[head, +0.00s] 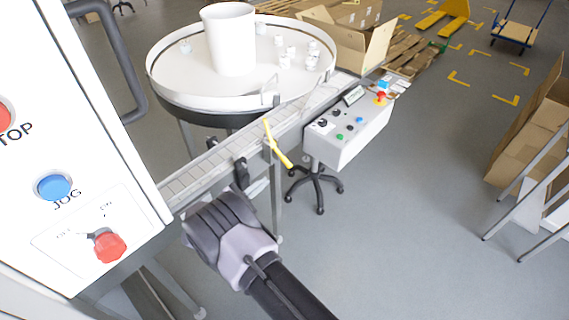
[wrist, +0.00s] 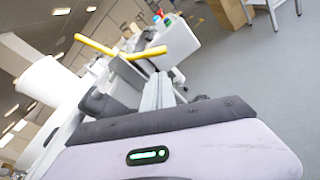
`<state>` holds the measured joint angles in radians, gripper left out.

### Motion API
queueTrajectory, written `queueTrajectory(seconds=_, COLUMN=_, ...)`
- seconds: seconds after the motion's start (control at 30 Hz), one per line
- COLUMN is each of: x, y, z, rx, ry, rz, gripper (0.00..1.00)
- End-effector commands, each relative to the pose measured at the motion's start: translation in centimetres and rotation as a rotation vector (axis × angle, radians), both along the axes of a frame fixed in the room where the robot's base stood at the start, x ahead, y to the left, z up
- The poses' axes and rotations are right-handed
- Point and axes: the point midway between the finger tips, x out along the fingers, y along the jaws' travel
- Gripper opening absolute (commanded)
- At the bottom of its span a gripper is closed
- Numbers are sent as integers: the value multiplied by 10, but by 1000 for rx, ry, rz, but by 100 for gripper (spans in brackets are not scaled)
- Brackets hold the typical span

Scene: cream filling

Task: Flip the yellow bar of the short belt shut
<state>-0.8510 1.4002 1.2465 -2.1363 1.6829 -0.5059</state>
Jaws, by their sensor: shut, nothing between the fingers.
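The yellow bar (head: 281,154) sits at the near edge of the short belt (head: 205,170). One end reaches over the belt and the other sticks out past its near side. In the wrist view the yellow bar (wrist: 168,46) shows as two yellow lengths meeting at a dark bracket. I cannot tell whether it counts as open or shut. My gripper (wrist: 160,78) is shut and empty, pointing toward the bar, with a visible gap below it. In the head view my wrist is on the near side of the belt, lower left of the bar; the fingertips are hard to make out.
A round white turntable (head: 165,85) with a white drum (head: 230,40) and several small jars is behind the belt. A control box (head: 350,135) stands right of the bar. A white machine panel (head: 70,130) is at left.

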Motion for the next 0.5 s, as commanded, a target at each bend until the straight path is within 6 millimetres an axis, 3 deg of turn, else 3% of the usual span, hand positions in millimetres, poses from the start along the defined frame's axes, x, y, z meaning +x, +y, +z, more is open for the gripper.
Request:
queueTrajectory(seconds=0.27, x=9, y=-8, z=-2, rx=2, ry=0, rz=-5, gripper=0)
queueTrajectory(seconds=0.5, x=49, y=-36, z=-10, rx=3, ry=0, rz=-7, gripper=0)
